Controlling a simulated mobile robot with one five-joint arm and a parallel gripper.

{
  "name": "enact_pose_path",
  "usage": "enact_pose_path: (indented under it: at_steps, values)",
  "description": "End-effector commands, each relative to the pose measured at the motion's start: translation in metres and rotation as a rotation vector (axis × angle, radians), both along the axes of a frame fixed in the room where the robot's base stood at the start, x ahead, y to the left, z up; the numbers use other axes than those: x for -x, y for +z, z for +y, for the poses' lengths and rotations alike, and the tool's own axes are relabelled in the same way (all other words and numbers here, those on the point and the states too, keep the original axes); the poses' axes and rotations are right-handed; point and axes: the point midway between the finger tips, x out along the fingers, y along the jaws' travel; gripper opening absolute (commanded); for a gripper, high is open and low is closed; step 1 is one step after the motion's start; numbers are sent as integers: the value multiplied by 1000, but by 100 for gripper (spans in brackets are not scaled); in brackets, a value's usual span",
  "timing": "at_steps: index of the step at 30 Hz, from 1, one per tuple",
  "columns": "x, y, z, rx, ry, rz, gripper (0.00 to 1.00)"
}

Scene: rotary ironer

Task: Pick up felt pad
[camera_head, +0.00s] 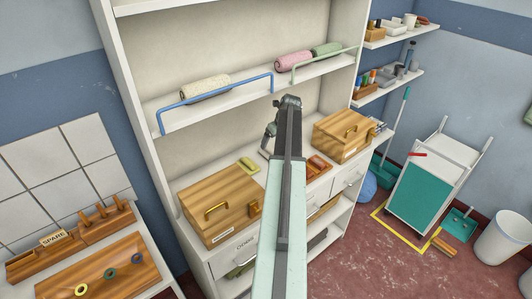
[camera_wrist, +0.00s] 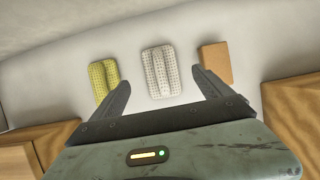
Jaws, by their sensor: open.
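Three small pieces lie side by side on a white shelf in the wrist view: a yellow-green ridged pad (camera_wrist: 103,81), a whitish textured pad (camera_wrist: 160,72) and a plain tan-brown block (camera_wrist: 215,63). No label shows which is the felt pad. My gripper (camera_wrist: 162,78) is open and empty, with the whitish pad between and beyond its fingertips in the picture. The yellow-green pad is outside the left finger, and the tan block is just outside the right finger. In the head view the yellow-green pad (camera_head: 247,164) lies behind a wooden box; my arm hides the whitish pad.
A wooden box (camera_head: 215,207) stands left of my arm and another (camera_head: 343,136) right, both on the cabinet counter. Rolled cloths lie on the shelf above, behind a blue rail (camera_head: 215,101) and a green rail (camera_head: 325,66). A trolley (camera_head: 430,185) stands at right.

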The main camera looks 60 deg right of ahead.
Motion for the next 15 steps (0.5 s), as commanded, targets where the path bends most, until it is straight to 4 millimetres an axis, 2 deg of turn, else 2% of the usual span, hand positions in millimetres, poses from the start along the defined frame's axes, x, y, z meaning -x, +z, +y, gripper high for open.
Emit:
enact_pose_path:
  at_steps: [6, 11, 15]
  values:
    - [-6, -26, -4, 0, -3, 0, 89]
    - [-5, -27, -6, 0, -5, 0, 89]
    - [-8, -44, -7, 0, -7, 0, 89]
